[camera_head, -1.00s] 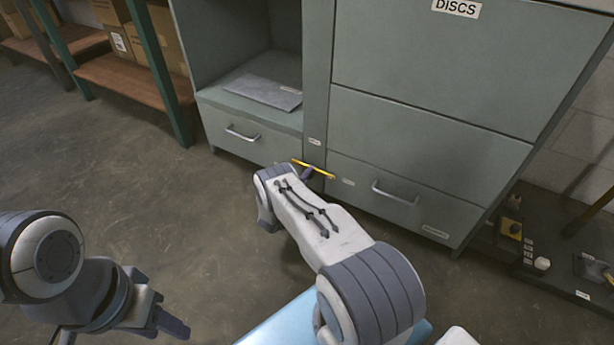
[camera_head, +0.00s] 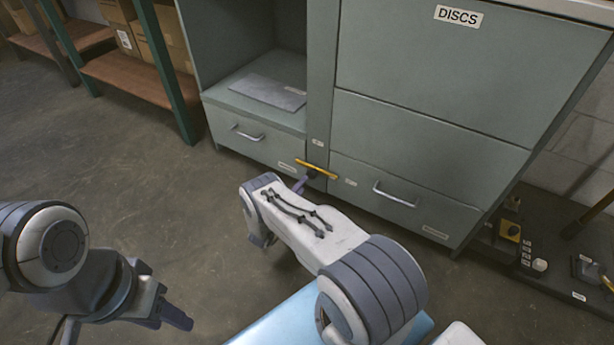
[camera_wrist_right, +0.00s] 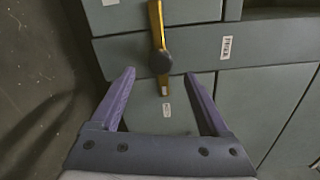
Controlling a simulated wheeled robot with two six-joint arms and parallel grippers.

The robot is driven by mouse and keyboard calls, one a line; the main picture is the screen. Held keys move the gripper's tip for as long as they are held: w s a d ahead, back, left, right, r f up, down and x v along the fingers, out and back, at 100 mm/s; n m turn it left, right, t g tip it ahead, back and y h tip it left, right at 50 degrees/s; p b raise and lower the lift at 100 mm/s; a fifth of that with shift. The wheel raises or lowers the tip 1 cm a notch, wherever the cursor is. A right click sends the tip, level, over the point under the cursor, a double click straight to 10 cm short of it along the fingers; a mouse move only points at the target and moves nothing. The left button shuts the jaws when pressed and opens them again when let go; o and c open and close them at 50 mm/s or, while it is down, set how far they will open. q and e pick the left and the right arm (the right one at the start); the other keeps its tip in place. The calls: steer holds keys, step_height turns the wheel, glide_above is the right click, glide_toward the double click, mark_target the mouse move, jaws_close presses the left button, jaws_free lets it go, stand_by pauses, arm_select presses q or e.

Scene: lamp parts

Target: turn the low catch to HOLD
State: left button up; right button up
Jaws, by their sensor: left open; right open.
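The low catch is a yellow bar (camera_head: 316,169) on a dark round pivot, on the grey post between two low drawers. In the head view it lies nearly level, its right end slightly lower. In the right wrist view the yellow bar (camera_wrist_right: 156,24) runs up and down the picture, with the dark pivot (camera_wrist_right: 160,62) near its lower part. My right gripper (camera_wrist_right: 160,75) is open and empty, its purple fingers on either side of the pivot's line; contact cannot be seen. My left gripper (camera_head: 180,312) is open and empty, low at left, far from the catch.
Small labels sit above the catch (camera_head: 318,143) and to its right (camera_head: 350,182); I cannot read them. Drawer handles (camera_head: 247,132) (camera_head: 394,194) stick out on either side. A green-framed shelf (camera_head: 172,70) stands at left. The floor at left is clear.

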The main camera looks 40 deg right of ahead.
steer(key=v, duration=0.3)
steer(key=shift+s+a+p, duration=0.15)
steer(key=shift+a+p, duration=0.2)
steer(key=shift+p, duration=0.05)
